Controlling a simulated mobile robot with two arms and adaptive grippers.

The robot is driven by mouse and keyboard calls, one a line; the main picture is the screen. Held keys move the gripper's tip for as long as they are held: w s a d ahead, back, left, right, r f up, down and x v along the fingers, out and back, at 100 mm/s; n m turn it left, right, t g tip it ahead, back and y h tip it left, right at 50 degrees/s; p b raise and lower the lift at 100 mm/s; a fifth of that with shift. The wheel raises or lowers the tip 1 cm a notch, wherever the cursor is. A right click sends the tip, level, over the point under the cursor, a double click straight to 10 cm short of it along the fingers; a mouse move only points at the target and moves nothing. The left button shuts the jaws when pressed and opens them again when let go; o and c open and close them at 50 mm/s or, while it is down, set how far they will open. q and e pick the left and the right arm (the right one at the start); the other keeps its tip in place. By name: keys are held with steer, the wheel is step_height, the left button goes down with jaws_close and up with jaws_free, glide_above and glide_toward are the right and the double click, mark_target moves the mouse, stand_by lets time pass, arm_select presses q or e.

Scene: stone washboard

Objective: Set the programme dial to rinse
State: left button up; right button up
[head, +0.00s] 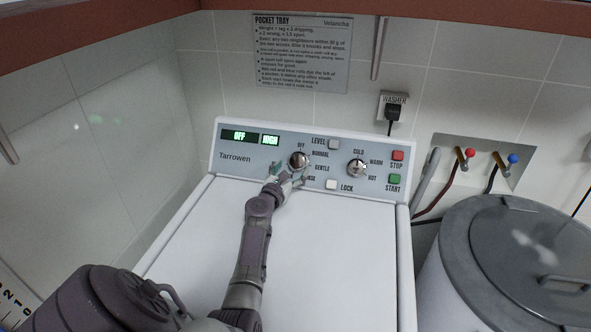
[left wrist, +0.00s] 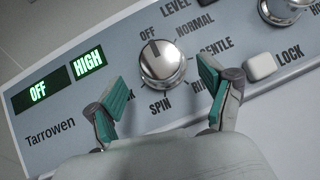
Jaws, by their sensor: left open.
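The programme dial (head: 299,159) is a round silver knob on the washer's grey panel. In the left wrist view the dial (left wrist: 163,64) has its dark mark turned towards OFF. Labels OFF, NORMAL, GENTLE and SPIN can be read around it. A label starting "RI" is partly hidden by the right-hand finger, and another ending in "K" by the left-hand finger. My left gripper (head: 285,174) is open at the dial's lower side. Its green-padded fingertips (left wrist: 161,80) stand on either side of the knob, apparently without touching it. My right gripper is not in view.
The display (head: 239,136) reads OFF and HIGH. A LEVEL button (head: 334,144), a LOCK button (head: 331,185), a temperature knob (head: 356,168), a red STOP button (head: 398,155) and a green START button (head: 394,179) share the panel. A lidded metal bin (head: 510,240) stands to the right.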

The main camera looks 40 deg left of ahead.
mark_target(296, 164)
arm_select(q)
steer(key=shift+b+x, duration=0.5)
steer(key=shift+x, duration=0.7)
steer(key=shift+w+a+r, duration=0.1)
steer(key=shift+w+a, duration=0.05)
steer(key=shift+w, duration=0.35)
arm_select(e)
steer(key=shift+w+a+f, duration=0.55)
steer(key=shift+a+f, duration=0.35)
arm_select(q)
steer(key=c, duration=1.2)
steer(key=shift+o, duration=0.2)
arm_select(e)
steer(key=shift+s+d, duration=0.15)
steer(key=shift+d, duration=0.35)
